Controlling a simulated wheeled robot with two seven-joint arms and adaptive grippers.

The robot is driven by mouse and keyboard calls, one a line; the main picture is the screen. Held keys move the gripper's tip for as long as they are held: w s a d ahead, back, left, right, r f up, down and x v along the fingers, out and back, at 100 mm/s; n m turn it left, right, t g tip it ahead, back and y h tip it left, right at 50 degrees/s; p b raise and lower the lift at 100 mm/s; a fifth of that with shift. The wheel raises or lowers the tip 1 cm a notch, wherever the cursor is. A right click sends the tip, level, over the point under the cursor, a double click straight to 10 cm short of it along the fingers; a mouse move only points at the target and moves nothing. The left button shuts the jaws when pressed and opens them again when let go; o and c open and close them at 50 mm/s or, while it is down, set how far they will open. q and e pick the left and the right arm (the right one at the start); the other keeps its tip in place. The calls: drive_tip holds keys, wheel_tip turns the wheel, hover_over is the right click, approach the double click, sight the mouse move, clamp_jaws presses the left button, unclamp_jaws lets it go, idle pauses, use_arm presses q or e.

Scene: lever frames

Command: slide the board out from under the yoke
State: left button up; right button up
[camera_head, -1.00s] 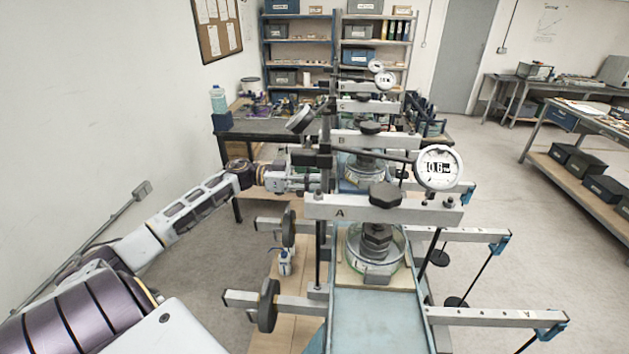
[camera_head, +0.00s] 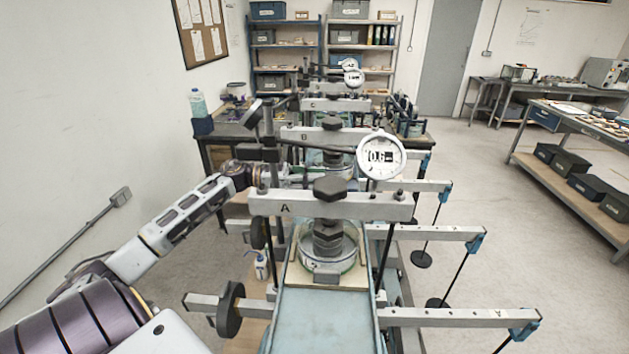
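The nearest yoke, marked A (camera_head: 345,206), is a pale grey crossbar on dark posts. Under it a thin cream board (camera_head: 357,280) lies on the blue-grey bed (camera_head: 322,325). A round clear dish (camera_head: 327,262) with a dark stacked fitting stands on the board, below the yoke's dark knob (camera_head: 330,188). My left gripper (camera_head: 300,174) is behind the left part of yoke A, at about the height of its bar. The bar and posts partly hide its fingers, so I cannot tell if it is open or shut. My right gripper is not in view.
A round dial gauge (camera_head: 381,156) stands over yoke A's right side. Long lever arms (camera_head: 455,314) with hanging rods stick out right, and a dark disc (camera_head: 230,309) sits at left. More yokes stand behind. Clear floor lies to the right.

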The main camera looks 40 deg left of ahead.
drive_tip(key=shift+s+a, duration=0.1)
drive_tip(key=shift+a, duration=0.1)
use_arm(q)
clamp_jaws()
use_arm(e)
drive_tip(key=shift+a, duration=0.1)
